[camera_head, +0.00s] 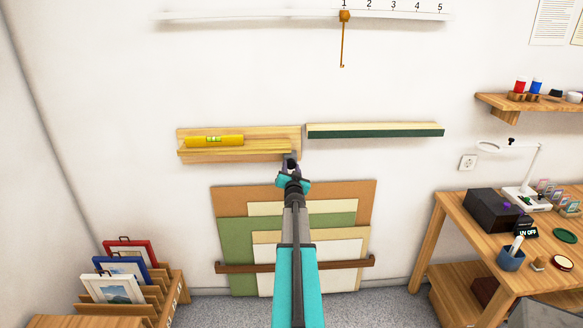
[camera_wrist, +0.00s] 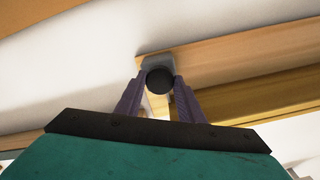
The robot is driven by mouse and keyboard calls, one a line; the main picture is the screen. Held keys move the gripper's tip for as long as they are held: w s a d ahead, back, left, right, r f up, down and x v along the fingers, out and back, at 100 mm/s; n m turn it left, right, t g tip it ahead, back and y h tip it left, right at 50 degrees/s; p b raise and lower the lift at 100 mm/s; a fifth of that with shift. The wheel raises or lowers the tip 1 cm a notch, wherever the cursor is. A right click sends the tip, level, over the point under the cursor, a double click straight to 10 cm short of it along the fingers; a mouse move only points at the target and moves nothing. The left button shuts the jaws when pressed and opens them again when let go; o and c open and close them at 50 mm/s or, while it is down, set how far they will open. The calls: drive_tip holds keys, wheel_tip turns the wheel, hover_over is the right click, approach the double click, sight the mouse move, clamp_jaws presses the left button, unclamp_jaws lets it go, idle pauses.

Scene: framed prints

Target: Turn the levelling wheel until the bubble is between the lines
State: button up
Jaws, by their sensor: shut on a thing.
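A yellow spirit level (camera_head: 228,140) with a small green vial (camera_head: 214,139) lies on a wooden ledge (camera_head: 240,156) on the wall. The vial is too small for me to tell where the bubble is against the lines. My gripper (camera_head: 291,164) is at the ledge's right end. In the wrist view, the dark round levelling wheel (camera_wrist: 160,80) sits between the fingertips of my gripper (camera_wrist: 158,84), which are shut on its two sides. A grey mount (camera_wrist: 155,64) shows behind the wheel.
A green-fronted ledge (camera_head: 375,131) is on the wall just right of my gripper. Large boards (camera_head: 233,233) lean below, behind a brown rail (camera_head: 235,267). A workbench (camera_head: 465,225) stands at right, and a rack of framed prints (camera_head: 120,277) at lower left.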

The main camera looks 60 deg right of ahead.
drive_tip(key=shift+w, duration=0.1)
drive_tip(key=o, duration=1.1)
drive_tip(key=shift+c, duration=0.2)
drive_tip(key=shift+a, duration=0.1)
drive_tip(key=b+v, duration=0.3)
drive_tip(key=v, duration=1)
drive_tip(key=shift+s+a, duration=0.25)
drive_tip(key=shift+a, duration=0.05)
idle(0.5)
